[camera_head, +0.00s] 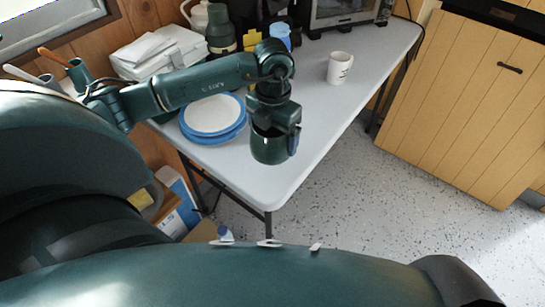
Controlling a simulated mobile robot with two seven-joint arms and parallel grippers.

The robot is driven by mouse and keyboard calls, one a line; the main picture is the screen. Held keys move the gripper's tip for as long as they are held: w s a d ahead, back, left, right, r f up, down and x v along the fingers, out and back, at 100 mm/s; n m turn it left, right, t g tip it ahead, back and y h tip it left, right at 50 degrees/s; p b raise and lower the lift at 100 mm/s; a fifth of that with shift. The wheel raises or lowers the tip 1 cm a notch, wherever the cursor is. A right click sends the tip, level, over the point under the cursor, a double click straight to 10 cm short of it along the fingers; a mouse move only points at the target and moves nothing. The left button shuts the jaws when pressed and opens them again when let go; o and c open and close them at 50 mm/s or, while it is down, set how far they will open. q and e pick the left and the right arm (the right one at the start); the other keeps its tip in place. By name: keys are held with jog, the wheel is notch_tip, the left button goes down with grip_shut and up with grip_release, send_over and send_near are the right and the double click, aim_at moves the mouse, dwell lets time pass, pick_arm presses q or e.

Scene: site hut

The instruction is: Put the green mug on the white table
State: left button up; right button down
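The dark green mug (268,150) is upright in my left gripper (282,130), over the near end of the white table (313,133). The gripper comes down from above and appears shut on the mug at its rim or right side. The fingers are partly hidden against the similarly dark mug. I cannot tell whether the mug's base touches the tabletop or is a little above it. My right gripper is not in view.
Blue-rimmed plates (213,116) are stacked left of the mug, under my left arm. A white mug (339,68) stands farther back on the right. A green flask (220,32), a blue cup (280,34) and an oven (343,12) line the back. The table's front right is clear.

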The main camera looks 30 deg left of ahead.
pick_arm(q)
notch_tip(320, 180, down, 4)
jog(key=shift+r, duration=0.15)
notch_tip(320, 180, down, 4)
jog(key=shift+r, duration=0.15)
jog(key=shift+f, duration=0.2)
jog(key=o, duration=0.9)
jog(key=shift+o, duration=0.2)
